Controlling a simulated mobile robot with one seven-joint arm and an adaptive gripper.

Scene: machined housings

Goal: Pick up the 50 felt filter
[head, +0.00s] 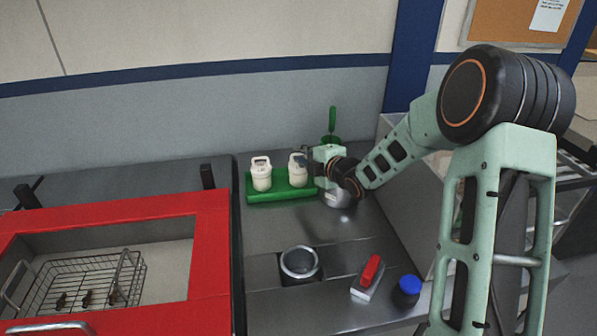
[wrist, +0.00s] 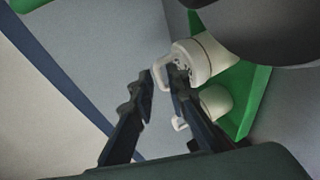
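Two white canister-like filters with loop handles stand in a green tray (head: 283,194) in the head view, a left one (head: 261,176) and a right one (head: 297,173). No label is readable, so I cannot tell which is the 50 one. My gripper (head: 303,160) is at the top of the right filter. In the wrist view my gripper (wrist: 160,92) is open, and the nearer filter's (wrist: 198,60) handle shows by the fingertips. I cannot tell whether they touch it. A second filter (wrist: 215,103) is beyond, partly hidden by a finger.
The green tray also shows in the wrist view (wrist: 257,95). A green upright tool (head: 332,122) stands behind my gripper. A round metal opening (head: 300,263), a red-handled tool (head: 369,276) and a blue-capped jar (head: 407,291) are in front. A red-framed basin (head: 212,270) with a wire basket is left.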

